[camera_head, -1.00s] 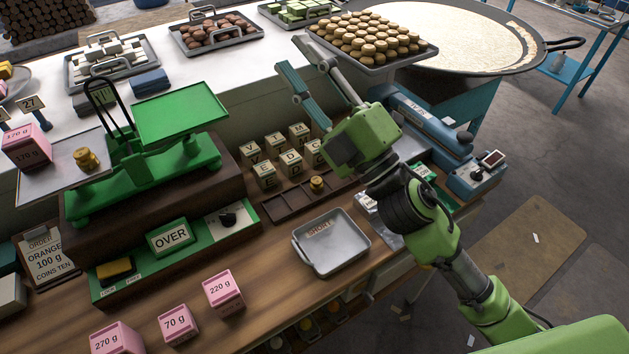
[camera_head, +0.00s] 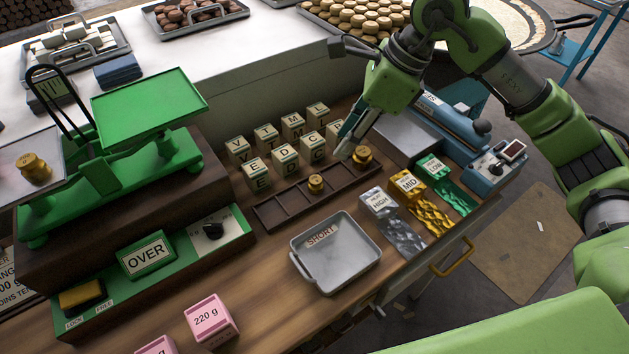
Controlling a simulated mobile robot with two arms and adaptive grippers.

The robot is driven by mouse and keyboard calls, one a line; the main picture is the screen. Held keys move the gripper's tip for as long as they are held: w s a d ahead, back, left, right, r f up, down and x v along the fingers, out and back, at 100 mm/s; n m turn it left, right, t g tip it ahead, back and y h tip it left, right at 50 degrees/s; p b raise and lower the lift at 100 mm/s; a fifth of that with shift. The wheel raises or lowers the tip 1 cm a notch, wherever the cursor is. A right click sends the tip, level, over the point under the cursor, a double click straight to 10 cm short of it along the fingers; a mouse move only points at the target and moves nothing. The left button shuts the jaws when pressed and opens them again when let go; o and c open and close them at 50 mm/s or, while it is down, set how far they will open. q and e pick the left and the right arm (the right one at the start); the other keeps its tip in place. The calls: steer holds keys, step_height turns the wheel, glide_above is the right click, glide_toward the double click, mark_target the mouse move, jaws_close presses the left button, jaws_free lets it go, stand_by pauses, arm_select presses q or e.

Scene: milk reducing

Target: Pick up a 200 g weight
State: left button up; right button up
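Two brass weights stand in the wooden slotted rack (camera_head: 284,215): a smaller one (camera_head: 315,184) near the middle and a larger one (camera_head: 362,156) at its right end. Their mass marks are too small to read, so I cannot tell which is 200 g. Another brass weight (camera_head: 34,167) sits on the scale's left plate. My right gripper (camera_head: 347,150) points down, its fingertips just left of the larger weight; I cannot tell whether they touch it. The fingers overlap from this angle, so their opening is unclear. My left gripper is not in view.
Lettered blocks (camera_head: 285,157) stand close behind the rack. A grey SHORT tray (camera_head: 336,258) is in front. Foil packs (camera_head: 402,234) lie to the right, near a blue device (camera_head: 492,168). The green scale (camera_head: 150,100) stands left, pink cubes (camera_head: 211,320) at the front.

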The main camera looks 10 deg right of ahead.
steer(key=p, duration=0.2)
glide_above(317, 179)
steer(key=d, duration=0.2)
steer(key=f, duration=0.7)
steer(key=shift+s+d+f, duration=0.15)
steer(key=shift+s+d, duration=0.05)
steer(key=shift+s, duration=0.2)
steer(key=shift+a+f+p, duration=0.3)
steer(key=shift+f+p, duration=0.05)
steer(key=shift+f, duration=0.15)
steer(key=p+x, duration=0.1)
steer(key=x, duration=0.2)
steer(key=shift+a+f+p, duration=0.1)
steer(key=shift+f+p, duration=0.15)
steer(key=shift+p, duration=0.1)
steer(key=shift+a+f, duration=0.1)
steer(key=shift+f, duration=0.25)
jaws_close()
